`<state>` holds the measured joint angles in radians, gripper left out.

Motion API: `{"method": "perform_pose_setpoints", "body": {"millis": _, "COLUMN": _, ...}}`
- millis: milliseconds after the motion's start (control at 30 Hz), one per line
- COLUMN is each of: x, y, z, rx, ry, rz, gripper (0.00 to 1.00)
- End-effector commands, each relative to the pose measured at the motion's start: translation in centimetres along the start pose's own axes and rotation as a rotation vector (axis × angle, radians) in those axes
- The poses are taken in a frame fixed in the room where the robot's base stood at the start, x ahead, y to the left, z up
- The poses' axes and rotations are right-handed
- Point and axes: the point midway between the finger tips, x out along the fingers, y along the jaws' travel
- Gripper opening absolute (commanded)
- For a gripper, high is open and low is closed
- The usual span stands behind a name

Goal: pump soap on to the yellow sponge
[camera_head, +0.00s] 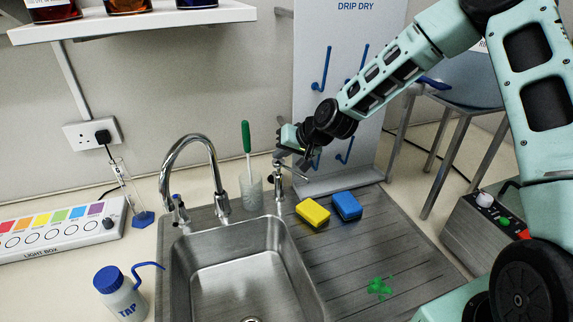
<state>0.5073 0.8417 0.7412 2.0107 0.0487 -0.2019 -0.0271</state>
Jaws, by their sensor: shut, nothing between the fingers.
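The yellow sponge (312,214) lies on the draining board just right of the sink, with a dark underside. No soap is visible on its top. A metal soap pump (278,187) stands upright behind the sink's right rear corner, left of and behind the sponge. Its thin spout points right, towards the sponge's side. My gripper (283,155) is shut and empty at the top of the pump. The gripper partly hides the pump head, and I cannot tell whether they touch.
A blue sponge (346,206) sits right of the yellow one. A green splash (380,287) marks the draining board (345,255). The tap (220,185) and a glass with a green-handled brush (250,190) stand left of the pump. A pegboard (320,100) rises behind.

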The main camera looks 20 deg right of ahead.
Motion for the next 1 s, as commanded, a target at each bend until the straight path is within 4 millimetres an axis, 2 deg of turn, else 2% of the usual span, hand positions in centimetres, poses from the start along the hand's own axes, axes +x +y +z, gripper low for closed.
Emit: {"method": "perform_pose_setpoints", "body": {"millis": 1000, "x": 0.65, "y": 0.48, "z": 0.52, "rx": 0.000, "ry": -0.001, "rz": 0.000, "gripper": 0.00}}
